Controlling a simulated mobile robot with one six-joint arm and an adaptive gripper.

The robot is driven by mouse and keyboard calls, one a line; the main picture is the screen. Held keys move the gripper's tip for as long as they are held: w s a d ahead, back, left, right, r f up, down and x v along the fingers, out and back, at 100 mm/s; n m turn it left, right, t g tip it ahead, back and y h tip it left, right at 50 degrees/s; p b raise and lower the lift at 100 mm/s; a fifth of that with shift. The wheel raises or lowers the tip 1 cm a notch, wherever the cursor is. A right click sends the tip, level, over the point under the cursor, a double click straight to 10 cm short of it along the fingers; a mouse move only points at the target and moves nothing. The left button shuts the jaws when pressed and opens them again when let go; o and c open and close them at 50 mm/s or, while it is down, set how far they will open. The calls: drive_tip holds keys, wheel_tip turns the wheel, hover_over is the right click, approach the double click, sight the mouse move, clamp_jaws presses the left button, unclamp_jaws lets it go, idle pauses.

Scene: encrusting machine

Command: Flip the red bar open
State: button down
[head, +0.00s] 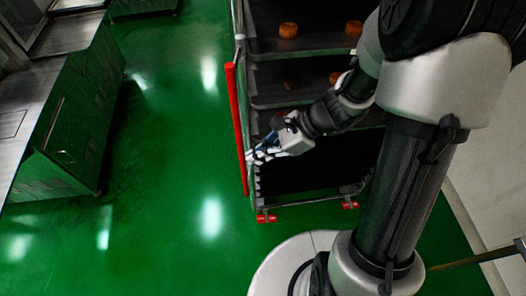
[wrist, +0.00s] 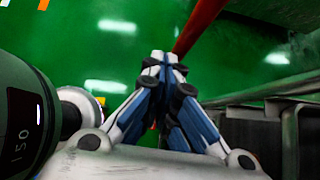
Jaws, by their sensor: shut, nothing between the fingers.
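The red bar (head: 237,125) is a long, thin, near-upright bar at the left front edge of a tray rack (head: 300,203). In the wrist view the red bar (wrist: 197,24) runs down from the top to just beyond my fingertips. My gripper (head: 250,158) is shut and empty, with its tips close to the lower part of the bar. In the wrist view my gripper (wrist: 165,57) has its fingertips together, and they overlap the bar's visible lower end. I cannot tell whether they touch it.
The rack holds dark shelves with several orange-brown round pieces (head: 288,31) and stands on red casters (head: 266,218). A metal cabinet (head: 70,110) stands at the left. The green floor (head: 165,150) between cabinet and rack is clear.

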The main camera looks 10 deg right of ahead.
drive_tip(key=shift+a, duration=0.3)
drive_tip(key=shift+r, duration=0.1)
idle(0.3)
